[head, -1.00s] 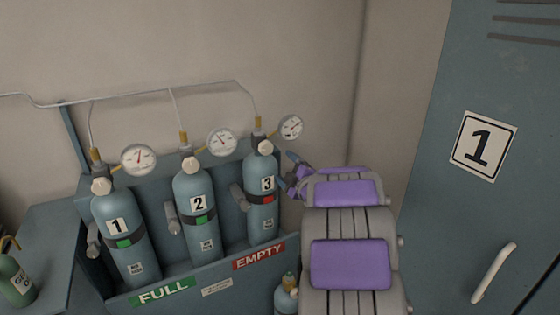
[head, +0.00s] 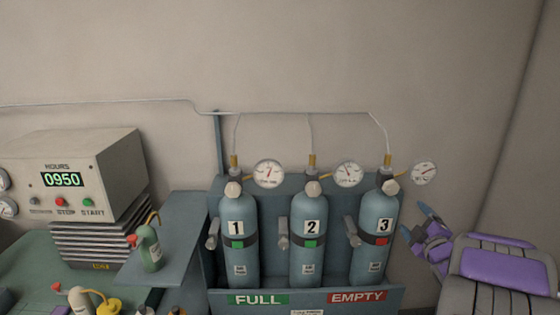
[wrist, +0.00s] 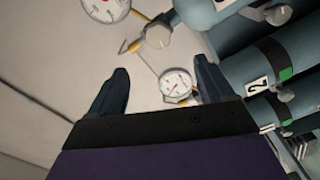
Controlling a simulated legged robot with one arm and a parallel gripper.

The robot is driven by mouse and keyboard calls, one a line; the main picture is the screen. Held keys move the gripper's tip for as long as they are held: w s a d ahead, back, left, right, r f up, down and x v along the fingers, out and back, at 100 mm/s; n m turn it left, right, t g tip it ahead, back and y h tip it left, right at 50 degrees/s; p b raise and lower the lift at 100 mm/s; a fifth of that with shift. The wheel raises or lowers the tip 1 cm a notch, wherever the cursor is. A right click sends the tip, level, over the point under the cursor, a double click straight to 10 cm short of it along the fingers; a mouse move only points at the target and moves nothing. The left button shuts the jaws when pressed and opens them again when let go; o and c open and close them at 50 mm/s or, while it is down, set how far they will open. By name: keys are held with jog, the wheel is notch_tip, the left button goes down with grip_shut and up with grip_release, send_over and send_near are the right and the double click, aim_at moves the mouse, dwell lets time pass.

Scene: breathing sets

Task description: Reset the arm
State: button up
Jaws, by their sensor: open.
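My gripper (head: 425,222) is in the head view at the right, beside cylinder 3, at the end of my purple and grey arm. In the wrist view my gripper (wrist: 160,88) has its two dark fingers wide apart with nothing between them but wall and a gauge beyond. The fingers appear apart from cylinder 3 (head: 368,260), which has a red tag. Cylinder 2 (head: 305,262) and cylinder 1 (head: 238,260) have green tags and stand to its left.
The cylinders stand in a blue rack marked FULL and EMPTY, with round gauges (head: 348,174) above. A beige unit reading 0950 (head: 80,175) and a green bottle (head: 150,249) on a small shelf (head: 190,220) are at left. Bare wall lies behind.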

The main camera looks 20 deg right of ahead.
jog(key=shift+a, duration=0.1)
jog(key=s+a+f+m+g, duration=0.3)
jog(key=s+a+m+g, duration=0.3)
jog(key=a, duration=0.5)
jog(key=s+a+f+m+g, duration=0.3)
jog(key=s+a+g, duration=0.35)
jog(key=a, duration=0.35)
jog(key=s+a+f+g+y, duration=0.1)
jog(key=s+a+g+y, duration=0.1)
jog(key=s+a, duration=0.7)
jog(key=s+a+f+m+g+y, duration=0.1)
jog(key=s+a+g, duration=0.3)
jog(key=s+a, duration=0.5)
jog(key=s+y, duration=0.1)
jog(key=s, duration=0.5)
jog(key=shift+a+g, duration=0.2)
jog(key=shift+g, duration=0.15)
dwell(0.7)
